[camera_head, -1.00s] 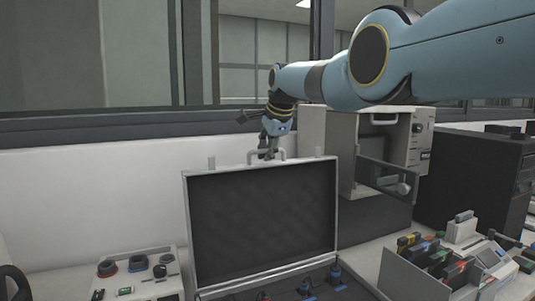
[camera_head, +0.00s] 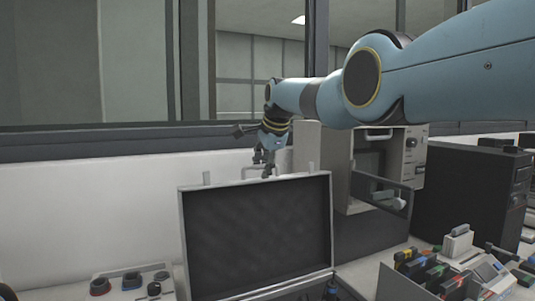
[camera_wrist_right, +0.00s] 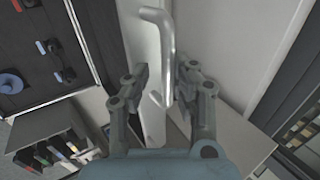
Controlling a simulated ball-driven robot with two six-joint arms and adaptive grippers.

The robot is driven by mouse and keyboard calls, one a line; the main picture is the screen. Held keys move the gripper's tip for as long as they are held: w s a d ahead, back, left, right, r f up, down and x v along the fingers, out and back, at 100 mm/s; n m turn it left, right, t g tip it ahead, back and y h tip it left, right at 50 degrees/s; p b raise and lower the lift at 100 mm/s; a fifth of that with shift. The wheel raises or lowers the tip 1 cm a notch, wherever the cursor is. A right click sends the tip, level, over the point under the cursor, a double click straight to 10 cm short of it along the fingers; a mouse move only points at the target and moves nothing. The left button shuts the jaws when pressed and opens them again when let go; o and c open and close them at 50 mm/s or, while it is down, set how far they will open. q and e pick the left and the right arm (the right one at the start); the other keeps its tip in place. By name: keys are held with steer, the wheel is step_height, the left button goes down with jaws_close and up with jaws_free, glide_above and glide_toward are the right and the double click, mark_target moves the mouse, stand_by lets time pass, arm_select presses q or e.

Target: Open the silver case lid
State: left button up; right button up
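The silver case stands with its lid (camera_head: 255,181) raised to about upright, its dark padded inside facing me in the head view. The lid's handle (camera_head: 252,167) is at its top edge, and the handle (camera_wrist_right: 167,55) also shows in the right wrist view. My right gripper (camera_head: 268,170) is at the handle. In the wrist view my right gripper (camera_wrist_right: 163,75) has its fingers apart, one on each side of the handle bar; whether either touches it I cannot tell. The case's lower half is mostly cut off in the head view. My left gripper is not in view.
A grey control box with knobs (camera_head: 133,289) is left of the case. A beige machine with an open front (camera_head: 413,155) stands behind it to the right. A tray of coloured items (camera_head: 400,287) is at the lower right, with a black tower (camera_head: 465,200) behind.

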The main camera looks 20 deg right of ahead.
steer(key=shift+s+r, duration=0.1)
steer(key=shift+r, duration=0.25)
steer(key=v, duration=1.1)
steer(key=shift+s, duration=0.15)
